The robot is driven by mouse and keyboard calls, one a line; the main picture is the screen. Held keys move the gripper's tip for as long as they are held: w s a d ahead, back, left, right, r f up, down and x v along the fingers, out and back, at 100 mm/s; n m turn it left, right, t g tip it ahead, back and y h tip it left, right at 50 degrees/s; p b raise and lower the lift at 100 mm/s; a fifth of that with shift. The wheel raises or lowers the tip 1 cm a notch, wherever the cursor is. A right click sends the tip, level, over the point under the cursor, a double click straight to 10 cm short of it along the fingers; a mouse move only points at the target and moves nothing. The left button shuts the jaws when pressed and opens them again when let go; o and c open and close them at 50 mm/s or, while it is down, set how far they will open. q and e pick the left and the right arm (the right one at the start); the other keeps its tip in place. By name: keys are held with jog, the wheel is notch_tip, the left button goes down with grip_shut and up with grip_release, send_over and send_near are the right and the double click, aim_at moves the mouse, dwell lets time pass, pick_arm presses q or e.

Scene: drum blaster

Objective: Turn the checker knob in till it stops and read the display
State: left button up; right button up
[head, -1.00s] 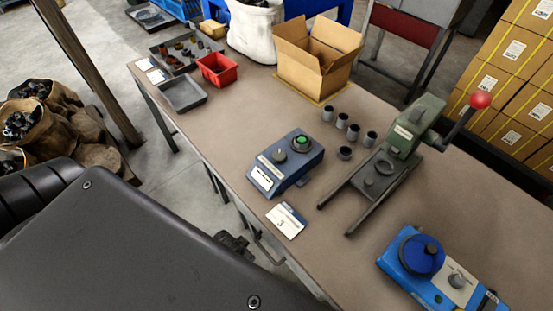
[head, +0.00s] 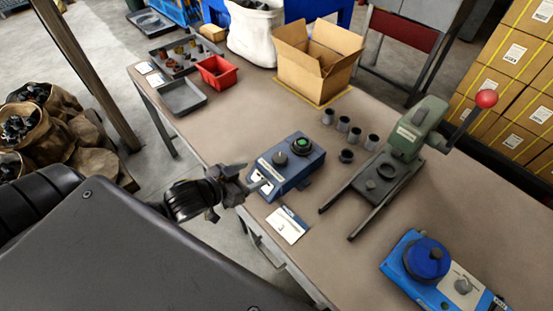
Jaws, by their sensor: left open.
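A blue box (head: 300,176) stands near the table's front edge, in the middle of the head view. It has a dark round knob (head: 280,158) and a green round part (head: 303,143) on top, and a pale panel (head: 262,181) low on its front left; any reading there is too small to make out. My left gripper (head: 256,181) is open and empty at the box's front left side, close to the panel and below the knob. I cannot tell whether it touches the box. My right gripper is not in view.
A white card (head: 287,225) lies in front of the box. A green lever press (head: 404,140) and several grey cups (head: 343,124) stand to its right. A blue device (head: 425,258) with a large blue dial is at the lower right. A red bin (head: 216,72) and cardboard box (head: 318,60) stand behind.

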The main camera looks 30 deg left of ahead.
aim_at(278, 159)
pick_arm(q)
jog(key=shift+t+h, duration=0.3)
jog(key=x, duration=0.3)
jog(key=r+p+x, duration=0.1)
jog(key=x, duration=0.5)
jog(key=shift+w+a+r+p, duration=0.1)
jog(key=shift+w+p, duration=0.2)
jog(key=shift+w, duration=0.15)
jog(key=shift+x, duration=0.75)
jog(key=shift+s, duration=0.1)
jog(key=shift+c, duration=0.3)
jog(key=c, duration=0.9)
jog(key=shift+m, duration=0.3)
